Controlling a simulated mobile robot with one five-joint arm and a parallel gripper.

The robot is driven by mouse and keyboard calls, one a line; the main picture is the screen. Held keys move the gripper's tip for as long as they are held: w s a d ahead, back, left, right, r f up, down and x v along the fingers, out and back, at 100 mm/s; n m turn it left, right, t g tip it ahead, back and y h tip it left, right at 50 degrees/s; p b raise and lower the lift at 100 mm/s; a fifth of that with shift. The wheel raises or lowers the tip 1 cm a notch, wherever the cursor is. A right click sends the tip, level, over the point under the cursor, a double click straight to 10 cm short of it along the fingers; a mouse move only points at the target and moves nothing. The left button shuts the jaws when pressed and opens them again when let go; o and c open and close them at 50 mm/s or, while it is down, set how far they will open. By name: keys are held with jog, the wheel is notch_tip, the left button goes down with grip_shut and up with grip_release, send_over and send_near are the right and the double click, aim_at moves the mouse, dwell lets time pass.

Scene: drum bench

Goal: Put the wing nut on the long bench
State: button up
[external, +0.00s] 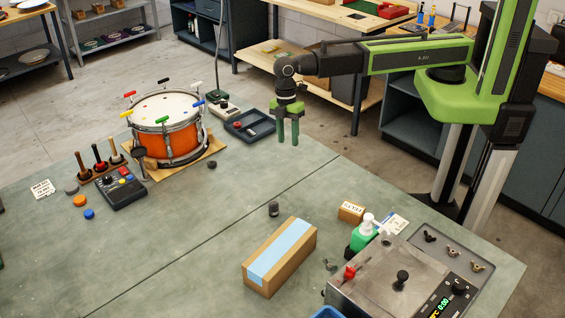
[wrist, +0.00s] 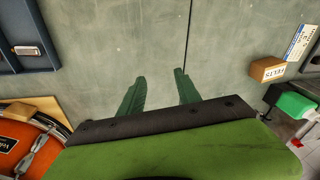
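Several wing nuts sit in a row on the grey panel at the lower right of the external view: a dark one (external: 429,237), a bronze one (external: 453,252) and a brassy one (external: 477,267). A small grey piece (external: 330,265), perhaps another wing nut, lies left of the steel machine. The large grey-green bench top (external: 190,245) fills the foreground; I cannot tell whether it is the long bench. My gripper (external: 288,142) hangs pointing down near its far edge, away from the wing nuts. In the wrist view its fingers (wrist: 160,76) are apart, with nothing between them.
An orange drum (external: 170,140) stands on a wooden board at left, beside a dark blue tray (external: 250,124). A taped carton (external: 280,258), a felts box (external: 351,211), a green bottle (external: 362,236) and the steel machine (external: 375,270) crowd the right. The middle is mostly clear.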

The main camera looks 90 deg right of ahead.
jog(key=s+d+m, duration=0.2)
jog(key=d+m, duration=0.2)
jog(key=d, duration=0.4)
jog(key=s+d+m+h, duration=0.1)
jog(key=s+d+m, duration=0.2)
jog(key=d, duration=0.6)
jog(key=s+d+m, duration=0.3)
jog(key=d+m, duration=0.1)
jog(key=d, duration=0.4)
jog(key=shift+s+d+f+m+t+h, duration=0.15)
jog(key=shift+s+d+m+t+h, duration=0.15)
jog(key=shift+d+h, duration=0.1)
jog(key=shift+w, duration=0.15)
jog(key=shift+c, duration=0.3)
jog(key=shift+a, duration=0.1)
